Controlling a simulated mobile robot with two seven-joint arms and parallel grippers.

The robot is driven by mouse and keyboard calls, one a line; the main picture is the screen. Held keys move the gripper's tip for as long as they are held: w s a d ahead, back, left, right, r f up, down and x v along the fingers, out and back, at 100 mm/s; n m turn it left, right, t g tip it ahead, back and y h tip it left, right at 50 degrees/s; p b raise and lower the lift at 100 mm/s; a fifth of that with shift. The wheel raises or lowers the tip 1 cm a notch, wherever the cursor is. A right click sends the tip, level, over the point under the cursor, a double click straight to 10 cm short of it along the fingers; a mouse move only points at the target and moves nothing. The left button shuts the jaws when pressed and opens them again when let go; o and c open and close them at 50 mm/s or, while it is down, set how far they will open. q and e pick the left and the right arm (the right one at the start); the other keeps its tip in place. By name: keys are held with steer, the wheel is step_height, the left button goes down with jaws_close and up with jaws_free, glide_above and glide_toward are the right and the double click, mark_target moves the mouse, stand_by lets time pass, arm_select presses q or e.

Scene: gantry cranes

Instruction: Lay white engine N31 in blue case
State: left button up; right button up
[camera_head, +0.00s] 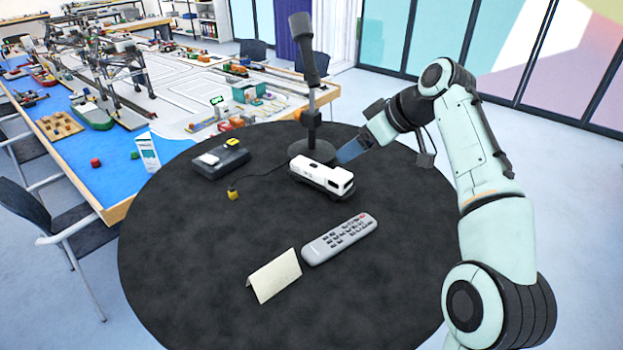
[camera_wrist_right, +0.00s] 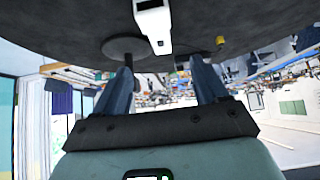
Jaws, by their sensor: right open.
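A white engine (camera_head: 322,177) with dark windows lies on the round black table, right of its middle. Its number is too small to read. My right gripper (camera_head: 352,150) is just behind and to the right of the engine, apart from it. In the right wrist view, the gripper (camera_wrist_right: 162,68) shows two blue fingers spread wide with nothing between them. The engine also shows there, beyond the fingertips (camera_wrist_right: 153,22). My left gripper is not in view. I cannot make out a blue case in these frames.
A black lamp-like stand (camera_head: 314,145) rises close behind the engine. A grey remote (camera_head: 340,240) and a folded cream card (camera_head: 274,275) lie in front. A dark box (camera_head: 220,162) and a small yellow item (camera_head: 232,194) lie left. The table's left front is clear.

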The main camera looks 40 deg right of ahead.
steer(key=b, duration=0.1)
glide_toward(322, 170)
steer(key=shift+x, duration=1.2)
steer(key=shift+w+f, duration=0.35)
steer(key=shift+f, duration=0.15)
steer(key=x, duration=0.5)
steer(key=shift+b, duration=0.4)
steer(key=c, duration=1.1)
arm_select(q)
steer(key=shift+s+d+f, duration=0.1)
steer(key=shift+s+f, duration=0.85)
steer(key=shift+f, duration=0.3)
arm_select(e)
steer(key=shift+r, duration=0.15)
steer(key=shift+c, duration=0.7)
